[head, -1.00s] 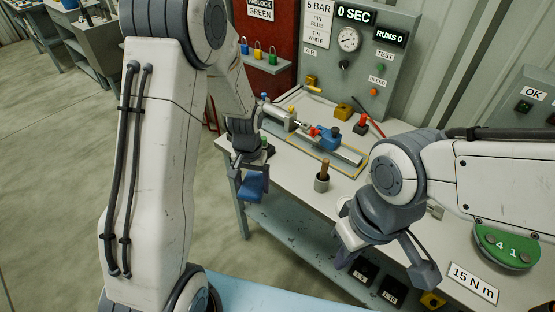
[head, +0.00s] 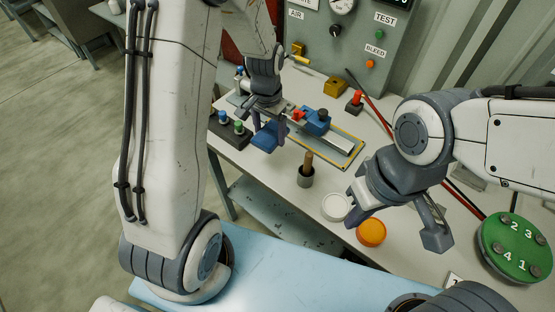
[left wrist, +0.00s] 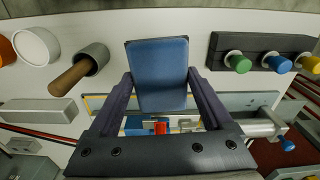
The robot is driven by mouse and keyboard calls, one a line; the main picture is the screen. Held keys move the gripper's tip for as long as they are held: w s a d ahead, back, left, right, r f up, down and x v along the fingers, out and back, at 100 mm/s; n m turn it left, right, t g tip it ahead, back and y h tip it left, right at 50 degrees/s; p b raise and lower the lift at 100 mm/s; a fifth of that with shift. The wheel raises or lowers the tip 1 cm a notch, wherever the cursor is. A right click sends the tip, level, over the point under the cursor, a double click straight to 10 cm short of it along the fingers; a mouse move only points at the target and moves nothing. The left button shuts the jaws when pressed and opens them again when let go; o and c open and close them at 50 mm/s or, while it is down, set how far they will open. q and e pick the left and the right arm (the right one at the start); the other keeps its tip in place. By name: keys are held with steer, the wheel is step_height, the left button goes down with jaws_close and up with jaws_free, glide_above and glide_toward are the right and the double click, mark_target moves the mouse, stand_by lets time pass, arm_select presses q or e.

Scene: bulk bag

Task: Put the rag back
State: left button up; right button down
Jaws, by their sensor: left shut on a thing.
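The rag is a flat blue folded pad (head: 265,138), which also fills the middle of the left wrist view (left wrist: 160,75). My left gripper (head: 264,128) is shut on it, with one finger on each side of it. It holds the rag over the left part of the bench, in front of the fixture with the blue clamp (head: 316,121). Whether the rag touches the bench top cannot be told. My right gripper (head: 402,222) is open and empty above the bench's right part, its fingers wide apart.
A grey cup (head: 306,181) with a wooden handle stands mid-bench. A white round dish (head: 336,208) and an orange round thing (head: 371,232) lie near the front edge. A dark block (head: 229,133) with coloured pegs is at left. A green numbered disc (head: 514,249) is at right.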

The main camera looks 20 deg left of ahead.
mark_target(271, 161)
arm_select(q)
steer(key=shift+f+m, duration=0.3)
steer(key=shift+f, duration=0.15)
step_height(271, 161, down, 4)
steer(key=shift+d+p, duration=0.15)
steer(key=shift+p, duration=0.15)
step_height(271, 161, down, 5)
steer(key=shift+r+p, duration=0.1)
steer(key=shift+p, duration=0.25)
arm_select(e)
steer(key=shift+d+r, duration=0.1)
steer(key=shift+r, duration=0.15)
